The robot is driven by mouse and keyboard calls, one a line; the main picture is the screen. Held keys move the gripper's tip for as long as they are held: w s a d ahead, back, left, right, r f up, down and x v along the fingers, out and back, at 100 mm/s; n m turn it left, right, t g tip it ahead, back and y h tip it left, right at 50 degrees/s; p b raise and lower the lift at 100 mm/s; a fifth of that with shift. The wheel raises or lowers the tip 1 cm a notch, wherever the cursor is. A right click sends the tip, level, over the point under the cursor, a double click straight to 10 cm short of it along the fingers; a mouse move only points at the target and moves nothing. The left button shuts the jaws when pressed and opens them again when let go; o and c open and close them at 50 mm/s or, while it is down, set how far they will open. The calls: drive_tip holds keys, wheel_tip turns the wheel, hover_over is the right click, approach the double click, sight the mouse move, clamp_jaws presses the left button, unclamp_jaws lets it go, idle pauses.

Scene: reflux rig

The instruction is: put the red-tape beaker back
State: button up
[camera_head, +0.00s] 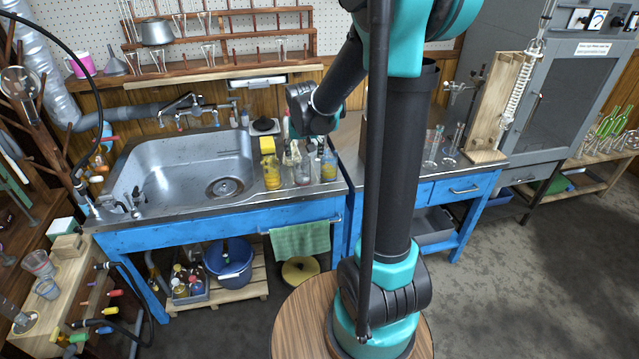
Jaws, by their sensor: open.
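I cannot make out red tape on any beaker at this size. Clear glassware (302,172) stands among bottles on the counter just right of the sink. More clear glassware (431,150) stands on the bench to the right, beyond my arm. Glass beakers (38,263) also stand on the wooden shelf at the lower left. My gripper (308,146) points down over the bottle group by the sink's right edge. It is open, small and partly hidden by my wrist; I see nothing held in it. I cannot tell whether it touches the glassware below.
The steel sink (140,160) is empty. A wooden drying rack (226,67) is behind. A wooden stand (497,105) with a condenser rises at right. My arm hides part of the bench.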

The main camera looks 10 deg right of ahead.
drive_tip(key=s+d+f+n, duration=0.1)
drive_tip(key=s+d+f, duration=0.1)
drive_tip(key=s, duration=1)
drive_tip(key=s+d+f, duration=0.2)
drive_tip(key=s+f, duration=0.1)
drive_tip(key=s, duration=1)
drive_tip(key=shift+n+y, duration=0.3)
drive_tip(key=shift+n, duration=0.1)
